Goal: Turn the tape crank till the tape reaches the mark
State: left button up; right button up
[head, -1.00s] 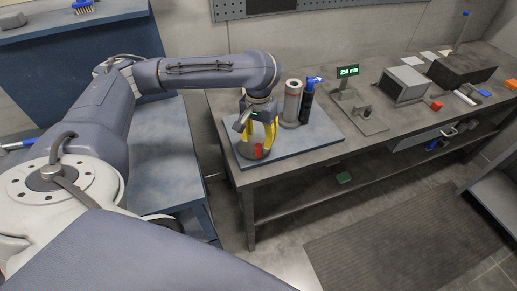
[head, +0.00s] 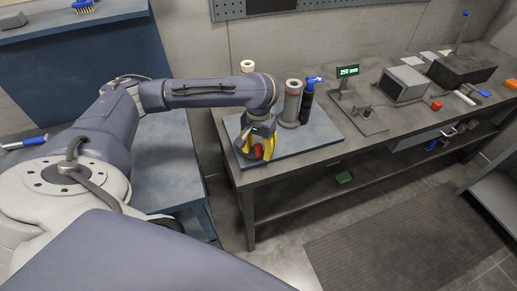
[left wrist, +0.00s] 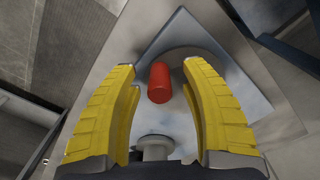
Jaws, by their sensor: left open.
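The red crank handle (head: 257,152) stands near the front left corner of a blue-grey board on the bench. In the left wrist view the red handle (left wrist: 159,82) stands between two yellow fingers, with gaps on both sides. My left gripper (left wrist: 160,68) is open around it; the gripper (head: 262,148) also shows in the head view, low over the board. A grey round post (left wrist: 155,147) shows below the handle in the wrist view. The tape and its mark cannot be made out; my arm hides part of the crank. My right gripper is not in view.
A grey cylinder (head: 292,101) and a dark blue-topped bottle (head: 307,101) stand close right of my left gripper. A green display (head: 348,71) reads 250 mm. A grey box (head: 404,84) stands further right. The board's (head: 315,138) front right part is clear.

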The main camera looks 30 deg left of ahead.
pick_arm(q)
grip_shut()
jog(key=shift+a, duration=0.1)
dwell(0.4)
